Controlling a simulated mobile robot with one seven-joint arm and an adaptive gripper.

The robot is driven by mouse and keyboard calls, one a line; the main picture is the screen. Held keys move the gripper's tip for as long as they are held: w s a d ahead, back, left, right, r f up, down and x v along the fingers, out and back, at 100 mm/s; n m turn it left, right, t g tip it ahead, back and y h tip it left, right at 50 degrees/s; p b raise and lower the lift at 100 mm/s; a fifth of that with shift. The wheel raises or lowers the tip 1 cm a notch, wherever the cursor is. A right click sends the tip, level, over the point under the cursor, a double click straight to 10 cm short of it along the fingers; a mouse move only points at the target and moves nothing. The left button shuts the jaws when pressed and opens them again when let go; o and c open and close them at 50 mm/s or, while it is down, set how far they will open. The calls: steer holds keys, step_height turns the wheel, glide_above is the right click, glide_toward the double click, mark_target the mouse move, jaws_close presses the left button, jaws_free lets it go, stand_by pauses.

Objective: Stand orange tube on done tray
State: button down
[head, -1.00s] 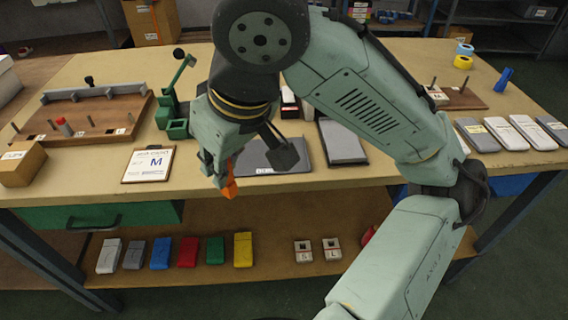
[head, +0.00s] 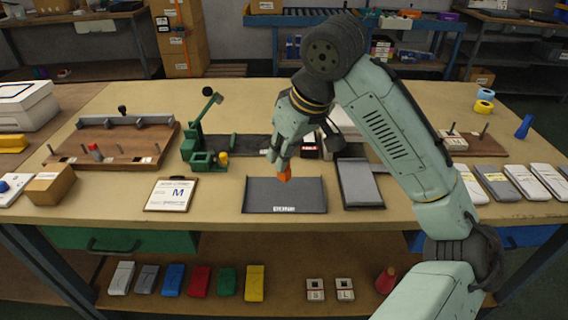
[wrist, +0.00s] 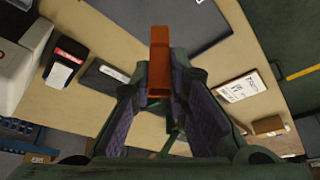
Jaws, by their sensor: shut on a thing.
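My gripper (head: 283,157) is shut on the orange tube (head: 285,174), which sticks out below the fingertips. In the wrist view the tube (wrist: 160,58) sits between the two finger pads (wrist: 158,95). In the head view, the tube appears in front of the back edge of a flat dark tray (head: 260,196) with a white label at its front. I take this as the done tray, but the label is too small to read surely. The tube seems above the tray, and its exact height is unclear. The tray's visible surface is empty.
A second dark tray with a grey panel (head: 360,183) lies just right. A clipboard (head: 171,194) lies left, and a green stand (head: 203,150) rises behind it. A peg board (head: 112,146) is further left. Pale flat packs (head: 497,182) lie at the right.

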steer(key=shift+f, duration=1.75)
steer(key=shift+f, duration=0.1)
steer(key=c, duration=1.6)
jaws_free()
steer(key=shift+o, duration=0.2)
steer(key=v, duration=1.2)
